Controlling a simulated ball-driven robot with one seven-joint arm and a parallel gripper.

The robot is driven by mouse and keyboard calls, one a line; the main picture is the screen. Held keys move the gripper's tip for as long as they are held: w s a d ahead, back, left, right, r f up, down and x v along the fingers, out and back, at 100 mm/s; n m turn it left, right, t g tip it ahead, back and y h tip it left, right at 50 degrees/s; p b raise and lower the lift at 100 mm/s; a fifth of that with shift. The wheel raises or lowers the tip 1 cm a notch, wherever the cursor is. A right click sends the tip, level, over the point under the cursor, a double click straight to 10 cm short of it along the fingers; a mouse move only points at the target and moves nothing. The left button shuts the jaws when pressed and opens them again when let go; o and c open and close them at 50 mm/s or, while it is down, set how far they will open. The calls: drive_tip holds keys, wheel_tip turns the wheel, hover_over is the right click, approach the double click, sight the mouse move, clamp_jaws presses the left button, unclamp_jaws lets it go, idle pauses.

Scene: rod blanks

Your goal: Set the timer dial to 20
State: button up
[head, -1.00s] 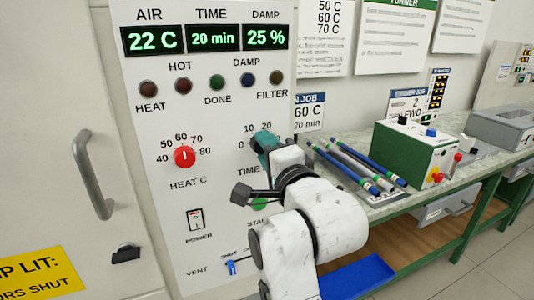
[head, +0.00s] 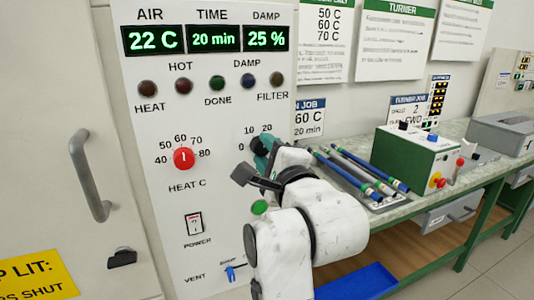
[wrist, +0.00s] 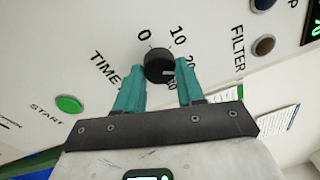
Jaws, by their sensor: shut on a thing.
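The timer dial (wrist: 157,62) is a round black knob on the pale control panel, with a white pointer mark on its right side in the wrist view. Printed 0, 10, 20 and a partly hidden number surround it. My gripper (wrist: 160,69) has its teal fingers at either side of the dial, shut on it. In the head view the dark dial (head: 258,146) shows partly behind my gripper (head: 264,156). The TIME display (head: 213,39) reads 20 min.
The red HEAT C dial (head: 184,158) is left of my gripper, and the green start button (head: 260,207) is below it. Blue-ended rods (head: 372,172) lie on the bench to the right. A green-and-white machine box (head: 415,155) stands beyond them.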

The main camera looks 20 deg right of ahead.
drive_tip(key=shift+f, duration=0.1)
drive_tip(key=o, duration=1)
drive_tip(key=s, duration=0.7)
drive_tip(key=s+b, duration=0.1)
drive_tip(key=s, duration=0.2)
drive_tip(key=shift+s+a+f, duration=0.15)
drive_tip(key=shift+s+f, duration=0.1)
drive_tip(key=shift+s, duration=0.15)
drive_tip(key=shift+f, duration=0.1)
